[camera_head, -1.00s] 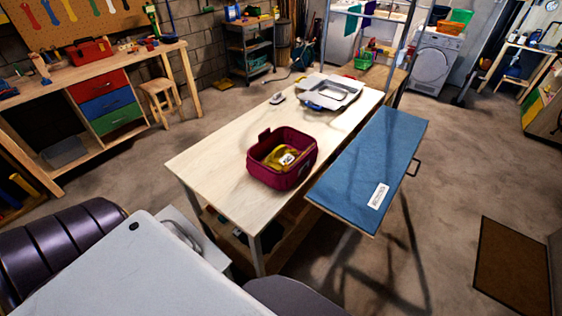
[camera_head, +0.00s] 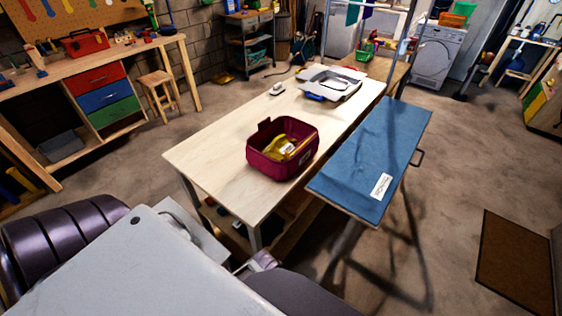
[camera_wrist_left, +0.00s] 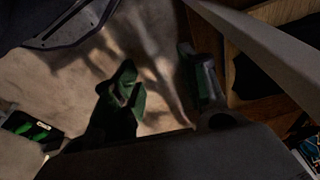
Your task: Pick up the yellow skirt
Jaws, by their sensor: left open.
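The yellow skirt (camera_head: 279,148) shows as bunched yellow cloth with a pale label inside a maroon bin (camera_head: 265,166). The bin's walls hide its lower part. The bin stands on the pale wooden table (camera_head: 215,160), near its right edge. My left gripper (camera_wrist_left: 165,75) shows in the left wrist view with its two dark green fingers spread apart and nothing between them. It is over the floor, away from the bin. The skirt is not in that view. I do not see my right gripper.
A blue-topped board (camera_head: 365,160) stands close along the table's right side. A white iron (camera_head: 277,89) and a grey-white tray-like item (camera_head: 333,83) lie toward the table's far end. A brown mat (camera_head: 513,262) lies on the floor at right. The table's near left part is clear.

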